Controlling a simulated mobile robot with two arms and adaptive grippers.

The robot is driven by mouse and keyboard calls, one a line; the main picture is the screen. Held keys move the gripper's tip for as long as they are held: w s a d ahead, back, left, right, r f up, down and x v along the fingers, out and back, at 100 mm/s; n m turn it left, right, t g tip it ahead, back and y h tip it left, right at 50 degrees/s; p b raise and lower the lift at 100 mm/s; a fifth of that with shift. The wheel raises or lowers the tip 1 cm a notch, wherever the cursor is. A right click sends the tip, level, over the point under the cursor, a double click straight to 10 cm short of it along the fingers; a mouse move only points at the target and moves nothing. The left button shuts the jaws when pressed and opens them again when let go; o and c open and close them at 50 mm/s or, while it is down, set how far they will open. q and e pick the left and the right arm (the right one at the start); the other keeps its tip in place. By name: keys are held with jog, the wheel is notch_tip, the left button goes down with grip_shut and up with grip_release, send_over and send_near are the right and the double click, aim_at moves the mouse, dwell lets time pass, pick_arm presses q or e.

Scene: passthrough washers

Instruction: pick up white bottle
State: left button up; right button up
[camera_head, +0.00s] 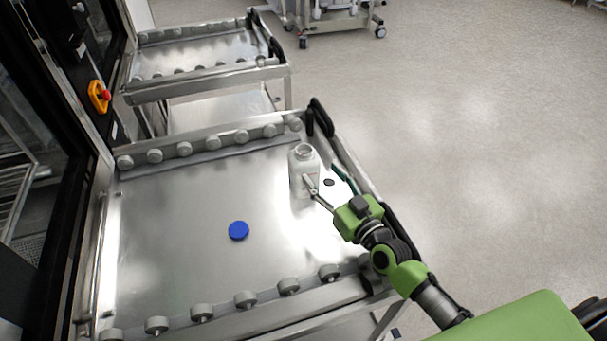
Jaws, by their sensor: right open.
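The white bottle (303,162) stands upright and uncapped on the steel cart top, towards its right side. My right gripper (324,178) comes in from the lower right with its jaws open. One finger overlaps the front of the bottle in this view, and the other finger is to the right of the bottle. Whether a finger touches the bottle I cannot tell. My left gripper is not in view.
A blue cap (238,231) lies flat on the cart top (170,225), left of and nearer than the bottle. Grey rollers line the cart's near and far edges. Black handles (321,117) stand at its right end. A second cart (205,92) stands behind.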

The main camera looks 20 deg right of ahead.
aim_at(309, 157)
jog(key=x, duration=0.5)
jog(key=shift+w, duration=0.15)
jog(key=shift+x, duration=2.75)
jog(key=shift+d+r, duration=0.1)
jog(key=shift+r, duration=0.05)
grip_shut()
